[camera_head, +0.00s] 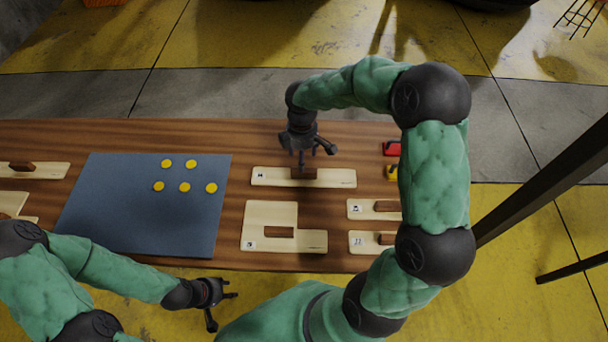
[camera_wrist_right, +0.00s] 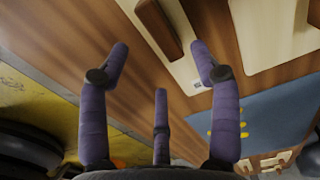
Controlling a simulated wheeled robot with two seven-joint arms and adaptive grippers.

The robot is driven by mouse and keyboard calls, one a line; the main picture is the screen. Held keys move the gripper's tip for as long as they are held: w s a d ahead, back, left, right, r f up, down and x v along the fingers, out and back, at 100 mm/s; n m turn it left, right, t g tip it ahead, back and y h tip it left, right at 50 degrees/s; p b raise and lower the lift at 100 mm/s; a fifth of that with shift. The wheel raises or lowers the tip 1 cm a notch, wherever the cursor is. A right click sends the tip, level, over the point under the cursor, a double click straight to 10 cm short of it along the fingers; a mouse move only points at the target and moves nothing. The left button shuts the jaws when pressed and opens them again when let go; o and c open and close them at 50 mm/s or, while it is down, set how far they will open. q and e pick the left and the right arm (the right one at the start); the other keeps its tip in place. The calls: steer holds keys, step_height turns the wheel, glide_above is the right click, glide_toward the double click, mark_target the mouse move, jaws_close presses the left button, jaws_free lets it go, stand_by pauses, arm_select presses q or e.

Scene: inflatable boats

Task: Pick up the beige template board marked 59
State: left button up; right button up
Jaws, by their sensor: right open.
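Several beige template boards with brown grip blocks and small white labels lie on the wooden table; the labels are too small to read, so I cannot tell which is marked 59. My right gripper (camera_head: 308,160) is open and empty over a long narrow beige board (camera_head: 265,178), hiding part of its block. In the right wrist view that board (camera_wrist_right: 185,68) and its block (camera_wrist_right: 158,25) lie beyond the open fingers (camera_wrist_right: 160,65). An L-shaped beige board (camera_head: 262,217) lies nearer me. My left gripper (camera_head: 222,302) is open and empty past the table's front edge.
A blue mat (camera_head: 110,215) with several yellow discs (camera_head: 185,188) lies left of the boards. Two small boards (camera_head: 362,205) (camera_head: 362,243) lie partly behind my right arm. Red (camera_head: 391,148) and yellow (camera_head: 391,172) objects lie near the right. More boards (camera_head: 55,170) lie far left.

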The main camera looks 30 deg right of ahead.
mark_target(304, 174)
step_height(304, 174, down, 2)
steer(key=shift+f, duration=0.15)
steer(key=shift+s+d+f+b, duration=0.15)
steer(key=shift+f+b, duration=1.15)
steer(key=shift+f, duration=1.3)
steer(key=shift+r, duration=0.1)
jaws_close()
